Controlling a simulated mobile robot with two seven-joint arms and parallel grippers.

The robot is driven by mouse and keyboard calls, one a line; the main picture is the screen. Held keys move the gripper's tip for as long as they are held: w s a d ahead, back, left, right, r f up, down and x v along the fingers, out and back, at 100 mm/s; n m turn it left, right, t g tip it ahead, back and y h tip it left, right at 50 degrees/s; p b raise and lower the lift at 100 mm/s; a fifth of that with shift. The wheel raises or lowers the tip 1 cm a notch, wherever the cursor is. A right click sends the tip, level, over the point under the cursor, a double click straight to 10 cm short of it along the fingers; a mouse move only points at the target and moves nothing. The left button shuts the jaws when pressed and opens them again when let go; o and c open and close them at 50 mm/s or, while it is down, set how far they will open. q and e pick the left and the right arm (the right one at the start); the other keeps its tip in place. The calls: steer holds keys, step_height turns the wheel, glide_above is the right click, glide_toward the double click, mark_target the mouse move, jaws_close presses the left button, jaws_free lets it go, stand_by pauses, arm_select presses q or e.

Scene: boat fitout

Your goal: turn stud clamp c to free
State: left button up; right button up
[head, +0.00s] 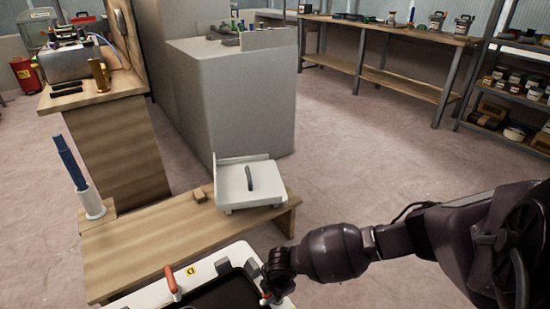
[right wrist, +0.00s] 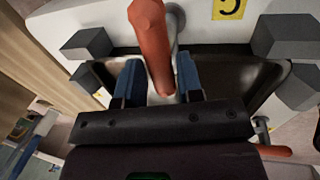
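A stud clamp with a red handle (right wrist: 150,40) stands on the white panel with a dark recess, beside a yellow label (right wrist: 229,9). No letter c is readable, so I cannot tell which clamp it is. My right gripper (right wrist: 160,88) has its two blue-padded fingers on either side of this handle, with a slight gap showing. In the head view my right gripper (head: 272,290) is low over the panel's right side and hides most of the clamp there. Another red clamp handle (head: 170,279) stands at the left, near a yellow label (head: 193,267). My left gripper is out of view.
A wooden bench (head: 135,250) behind the panel holds a white box with a grey handle (head: 248,183), a small wooden block (head: 199,195) and a white holder with a blue item (head: 92,205). Another red handle (right wrist: 288,151) is at the right wrist view's lower right. Open floor lies right.

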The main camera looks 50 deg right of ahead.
steer(key=c, duration=0.5)
steer(key=shift+r, duration=0.1)
